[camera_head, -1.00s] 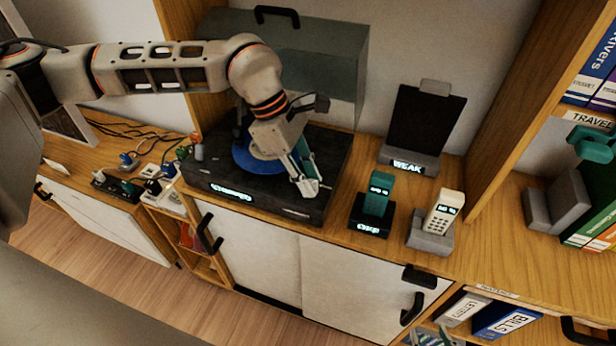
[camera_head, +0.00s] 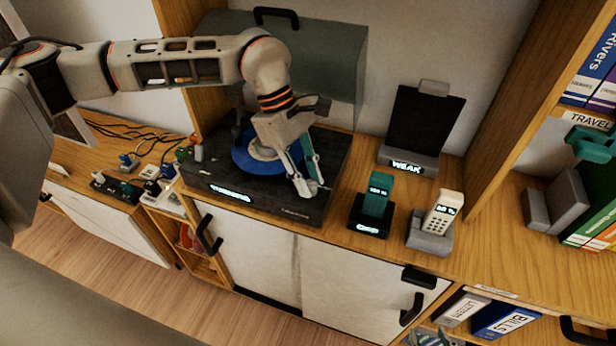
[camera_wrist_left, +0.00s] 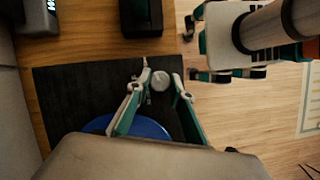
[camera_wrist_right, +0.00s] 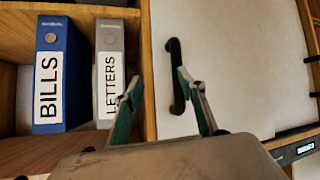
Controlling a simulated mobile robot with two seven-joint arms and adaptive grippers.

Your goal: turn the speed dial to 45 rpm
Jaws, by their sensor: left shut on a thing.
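The dark record player (camera_head: 250,196) stands on the wooden sideboard, with a blue record (camera_head: 240,158) on it and a lit display on its front that I cannot read. The speed dial (camera_wrist_left: 160,80) is a small round light-grey knob near a front corner of the deck, seen in the left wrist view. My left gripper (camera_head: 308,191) is shut on the dial, one fingertip on each side; in the left wrist view its fingertips (camera_wrist_left: 162,88) flank it. My right gripper (camera_wrist_right: 158,82) is open and empty, facing a cabinet handle; it is outside the head view.
A green lid (camera_head: 290,60) stands up behind the record player. Right of it are a teal phone (camera_head: 378,194), a white phone (camera_head: 441,212) in its dock and a dark panel (camera_head: 424,118) on a stand. Plugs and cables (camera_head: 135,165) lie at left. Binders (camera_wrist_right: 62,75) fill a shelf below.

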